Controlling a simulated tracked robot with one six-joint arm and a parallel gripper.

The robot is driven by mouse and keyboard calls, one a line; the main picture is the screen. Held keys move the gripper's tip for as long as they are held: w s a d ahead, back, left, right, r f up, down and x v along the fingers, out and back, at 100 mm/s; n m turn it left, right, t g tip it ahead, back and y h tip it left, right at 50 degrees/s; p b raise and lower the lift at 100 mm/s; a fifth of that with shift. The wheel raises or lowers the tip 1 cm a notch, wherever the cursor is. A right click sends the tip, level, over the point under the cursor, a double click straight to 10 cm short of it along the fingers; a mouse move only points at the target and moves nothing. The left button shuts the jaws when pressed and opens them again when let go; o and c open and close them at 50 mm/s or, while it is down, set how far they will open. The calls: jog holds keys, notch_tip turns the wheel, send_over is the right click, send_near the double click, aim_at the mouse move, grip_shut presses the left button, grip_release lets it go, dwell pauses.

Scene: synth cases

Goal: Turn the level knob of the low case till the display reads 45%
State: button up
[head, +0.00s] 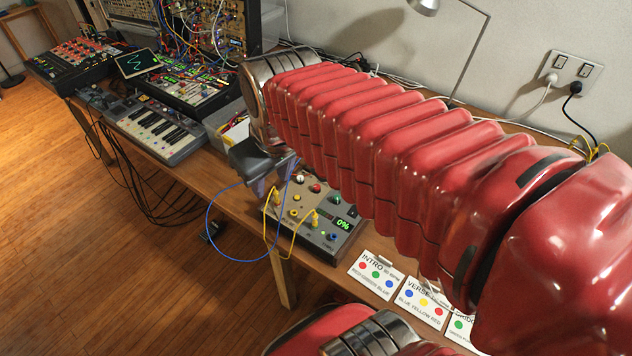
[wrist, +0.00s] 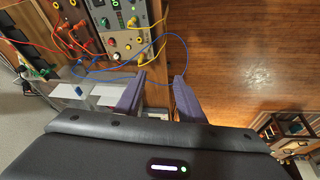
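The low case (head: 330,240) is a grey-beige box with small knobs, lights and plugged yellow cables near the front edge of the bench. Its green display (head: 343,224) reads 0%. A red knob (head: 315,188) and a pale knob (head: 299,178) show on its top; I cannot tell which control is the level knob. The case also shows at the top of the wrist view (wrist: 138,40). My gripper (head: 274,182) is open and empty, just left of the case's far end in the head view. Its two purple-grey fingers (wrist: 158,88) stand apart in the wrist view.
A blue cable (head: 208,213) loops beside the gripper and passes close to the fingertips. Printed cards (head: 375,274) lie right of the case. A keyboard (head: 158,128), a mixer (head: 75,62) and a patched rack stand at the left.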

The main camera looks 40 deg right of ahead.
jog(key=w+d+f+n+g, duration=0.2)
jog(key=w+d+f, duration=0.2)
jog(key=w+d, duration=0.45)
jog(key=n+g, duration=0.2)
send_over(317, 186)
notch_tip(317, 186, down, 8)
jog(key=shift+w+d+f+y, duration=0.1)
jog(key=shift+w+d+y, duration=0.15)
jog(key=shift+y, duration=0.15)
jog(key=f, duration=1.3)
jog(key=shift+s+a+f, duration=0.15)
jog(key=shift+a+f, duration=0.1)
jog(key=shift+f, duration=0.15)
jog(key=shift+c, duration=0.3)
grip_shut()
